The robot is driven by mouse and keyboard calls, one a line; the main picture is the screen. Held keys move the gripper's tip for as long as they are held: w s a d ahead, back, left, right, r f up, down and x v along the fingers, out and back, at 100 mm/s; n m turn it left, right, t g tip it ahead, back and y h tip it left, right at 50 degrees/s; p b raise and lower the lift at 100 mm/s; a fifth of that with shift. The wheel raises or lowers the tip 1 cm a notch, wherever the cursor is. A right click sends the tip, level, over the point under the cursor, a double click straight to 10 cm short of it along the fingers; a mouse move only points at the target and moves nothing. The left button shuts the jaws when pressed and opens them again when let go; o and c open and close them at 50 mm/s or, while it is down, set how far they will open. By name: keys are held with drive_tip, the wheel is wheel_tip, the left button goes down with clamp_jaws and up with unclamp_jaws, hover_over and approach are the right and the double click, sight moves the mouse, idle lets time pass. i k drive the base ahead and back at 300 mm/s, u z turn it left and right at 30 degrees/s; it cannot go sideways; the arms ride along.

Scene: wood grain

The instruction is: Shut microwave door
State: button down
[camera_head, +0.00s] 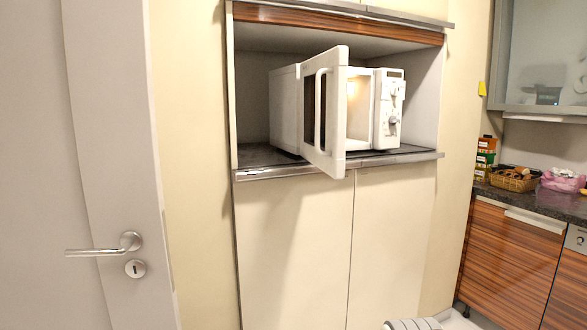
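The white microwave (285,105) stands in a cabinet niche. Its door (341,120) is partly open, hinged on the left side, with its free edge swung out toward me past the front of the shelf. A long vertical white handle (319,115) is on the outer face of the door. Between the door's free edge and the control panel (389,108) on the right, the lit interior (358,95) shows. The door hides much of the microwave's front. My gripper is not in view.
The niche shelf (250,158) has a metal front edge above closed cream cabinet doors (290,250). A grey room door with a lever handle (105,250) stands at left. At right, a dark counter holds a basket (515,180) and a pink bag (562,181).

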sight(324, 77)
drive_tip(key=u, duration=0.05)
drive_tip(key=i, duration=1)
drive_tip(key=u, duration=0.05)
